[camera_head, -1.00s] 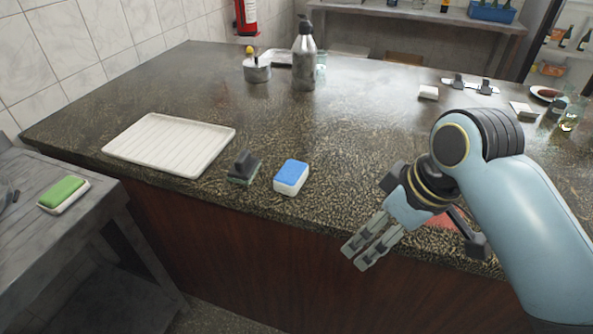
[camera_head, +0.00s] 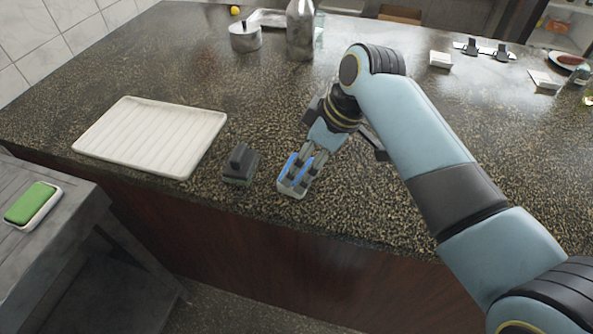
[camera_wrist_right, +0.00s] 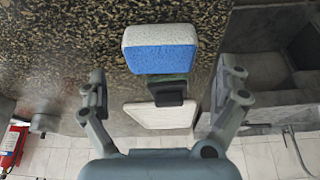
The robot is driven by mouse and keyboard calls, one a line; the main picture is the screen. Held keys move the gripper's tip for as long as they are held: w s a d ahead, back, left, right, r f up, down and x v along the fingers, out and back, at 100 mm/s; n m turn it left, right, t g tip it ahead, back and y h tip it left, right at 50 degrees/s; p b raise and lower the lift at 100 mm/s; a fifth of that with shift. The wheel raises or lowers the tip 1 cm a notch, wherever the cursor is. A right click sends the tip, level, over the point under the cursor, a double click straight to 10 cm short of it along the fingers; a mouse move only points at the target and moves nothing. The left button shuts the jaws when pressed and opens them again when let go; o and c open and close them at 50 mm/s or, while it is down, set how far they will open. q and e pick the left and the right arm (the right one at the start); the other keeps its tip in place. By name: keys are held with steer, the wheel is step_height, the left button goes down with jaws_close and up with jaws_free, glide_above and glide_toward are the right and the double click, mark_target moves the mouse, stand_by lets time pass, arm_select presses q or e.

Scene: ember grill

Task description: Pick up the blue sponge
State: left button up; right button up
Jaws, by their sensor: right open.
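The blue sponge (camera_head: 286,177), blue on top with a white layer below, lies on the dark speckled counter near its front edge. In the right wrist view the blue and white sponge (camera_wrist_right: 160,55) shows whole, beyond the fingertips and between their lines. My right gripper (camera_head: 302,174) is over the sponge in the head view and partly hides it. In the right wrist view the right gripper (camera_wrist_right: 165,82) has its two fingers wide apart with nothing held between them. I cannot tell whether the fingers touch the sponge. My left gripper is not in view.
A dark-handled scrubber (camera_head: 240,165) stands close left of the sponge. A white ribbed tray (camera_head: 150,137) lies further left. A green sponge in a white dish (camera_head: 33,204) is on the lower grey table. A metal pot (camera_head: 245,38) and a bottle (camera_head: 300,30) stand at the back.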

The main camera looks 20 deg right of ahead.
steer(key=shift+w+a+f, duration=0.1)
steer(key=shift+a+f, duration=0.05)
steer(key=shift+f, duration=0.2)
steer(key=x, duration=0.3)
steer(key=shift+f+p, duration=0.3)
steer(key=shift+p, duration=0.1)
steer(key=shift+w+a+f, duration=0.15)
steer(key=shift+f, duration=0.3)
steer(key=shift+c, duration=1.2)
steer(key=c, duration=0.4)
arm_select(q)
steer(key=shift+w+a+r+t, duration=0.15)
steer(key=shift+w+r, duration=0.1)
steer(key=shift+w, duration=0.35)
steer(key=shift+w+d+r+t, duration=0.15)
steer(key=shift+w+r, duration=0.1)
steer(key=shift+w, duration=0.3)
arm_select(e)
steer(key=shift+c, duration=0.9)
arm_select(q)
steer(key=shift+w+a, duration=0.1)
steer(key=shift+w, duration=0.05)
